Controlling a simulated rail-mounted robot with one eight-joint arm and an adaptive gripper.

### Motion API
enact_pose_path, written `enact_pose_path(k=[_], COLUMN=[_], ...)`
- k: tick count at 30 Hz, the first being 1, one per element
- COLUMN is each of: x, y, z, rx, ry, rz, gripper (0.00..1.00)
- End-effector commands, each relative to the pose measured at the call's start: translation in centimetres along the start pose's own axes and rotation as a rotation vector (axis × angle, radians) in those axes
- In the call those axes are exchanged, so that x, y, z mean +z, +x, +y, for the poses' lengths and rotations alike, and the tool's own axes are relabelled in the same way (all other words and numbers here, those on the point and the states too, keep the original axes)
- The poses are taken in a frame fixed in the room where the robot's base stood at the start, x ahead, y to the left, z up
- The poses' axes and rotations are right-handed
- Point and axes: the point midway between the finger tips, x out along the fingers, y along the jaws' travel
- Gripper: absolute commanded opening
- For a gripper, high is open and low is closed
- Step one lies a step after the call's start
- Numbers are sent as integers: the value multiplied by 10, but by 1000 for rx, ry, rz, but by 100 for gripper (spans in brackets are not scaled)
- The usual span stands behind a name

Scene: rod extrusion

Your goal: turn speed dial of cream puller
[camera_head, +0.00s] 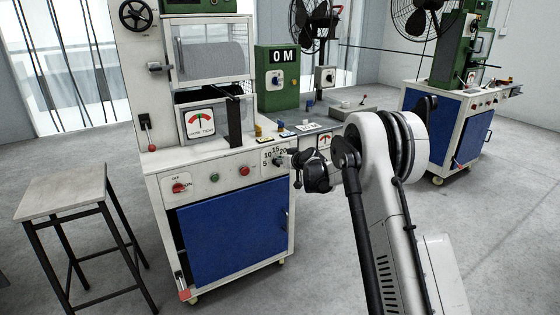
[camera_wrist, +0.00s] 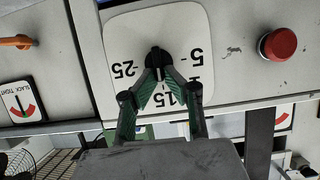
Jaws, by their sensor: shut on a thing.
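The cream puller (camera_head: 205,155) is a pale machine with a blue door, in the middle left of the head view. Its speed dial (camera_head: 278,161) sits on a white numbered plate at the front panel's right end. In the wrist view, the black dial knob (camera_wrist: 158,57) stands at the middle of the plate (camera_wrist: 190,25), with 5, 15 and 25 readable and the picture upside down. My gripper (camera_head: 296,163) reaches it from the right. In the wrist view, my gripper (camera_wrist: 160,73) is shut on the knob, its fingertips partly hiding the knob and nearby numbers.
A red button (camera_wrist: 278,44) sits beside the dial plate. A green button (camera_head: 214,178) and a red OFF/ON switch (camera_head: 179,187) are further left on the panel. A stool (camera_head: 65,190) stands at the left. Another blue-doored machine (camera_head: 440,130) stands at the right.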

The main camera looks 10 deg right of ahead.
Motion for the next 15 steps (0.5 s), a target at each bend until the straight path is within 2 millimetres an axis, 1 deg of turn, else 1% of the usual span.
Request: enact_pose_path(k=[8, 15], x=[0, 1], y=[0, 0], z=[4, 9], rx=[-47, -123], ry=[115, 297], rz=[0, 0], gripper=[0, 0])
